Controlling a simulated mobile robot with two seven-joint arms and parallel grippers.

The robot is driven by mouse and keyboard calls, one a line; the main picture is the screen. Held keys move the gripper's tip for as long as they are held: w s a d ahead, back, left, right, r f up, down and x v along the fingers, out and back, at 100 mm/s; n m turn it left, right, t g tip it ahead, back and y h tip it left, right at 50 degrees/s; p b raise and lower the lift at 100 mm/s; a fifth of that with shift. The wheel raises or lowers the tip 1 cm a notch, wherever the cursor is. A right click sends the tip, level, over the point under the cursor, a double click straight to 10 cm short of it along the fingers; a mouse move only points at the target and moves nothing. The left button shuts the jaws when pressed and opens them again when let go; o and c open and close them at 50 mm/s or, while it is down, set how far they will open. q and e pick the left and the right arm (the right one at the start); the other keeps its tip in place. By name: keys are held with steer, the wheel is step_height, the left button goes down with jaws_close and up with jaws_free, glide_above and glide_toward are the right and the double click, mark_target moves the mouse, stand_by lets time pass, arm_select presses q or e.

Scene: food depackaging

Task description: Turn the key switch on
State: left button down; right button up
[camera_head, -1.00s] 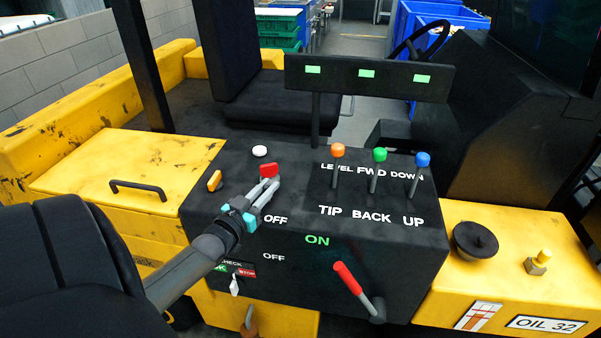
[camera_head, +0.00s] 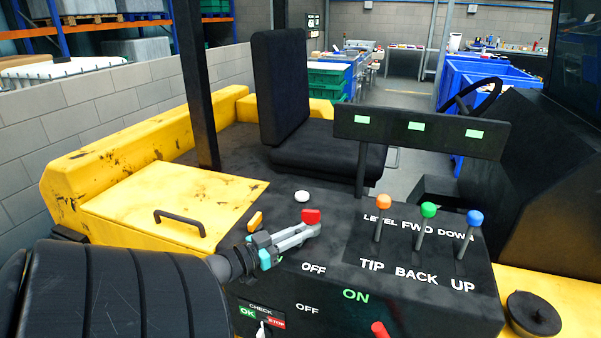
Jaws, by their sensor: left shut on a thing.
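The red key switch (camera_head: 311,216) stands on top of the black control console (camera_head: 335,265), near the white "OFF" lettering. My left gripper (camera_head: 305,232) reaches in from the left, its grey fingers shut on the red key; they hide its lower part. A bit of green lettering shows beside the gripper, mostly covered by it. My right gripper is not in view.
An orange switch (camera_head: 255,222) and a white button (camera_head: 301,196) sit close to the key. Orange (camera_head: 383,202), green (camera_head: 428,210) and blue (camera_head: 474,218) knobbed levers stand to the right. A red handle (camera_head: 380,329) shows at the bottom edge.

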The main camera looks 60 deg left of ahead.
arm_select(q)
steer(key=c, duration=0.8)
jaws_free()
steer(key=shift+s, duration=0.15)
steer(key=s+p, duration=0.1)
steer(key=s, duration=1.4)
steer(key=shift+d+p, duration=0.15)
steer(key=shift+p, duration=0.25)
steer(key=shift+c, duration=0.2)
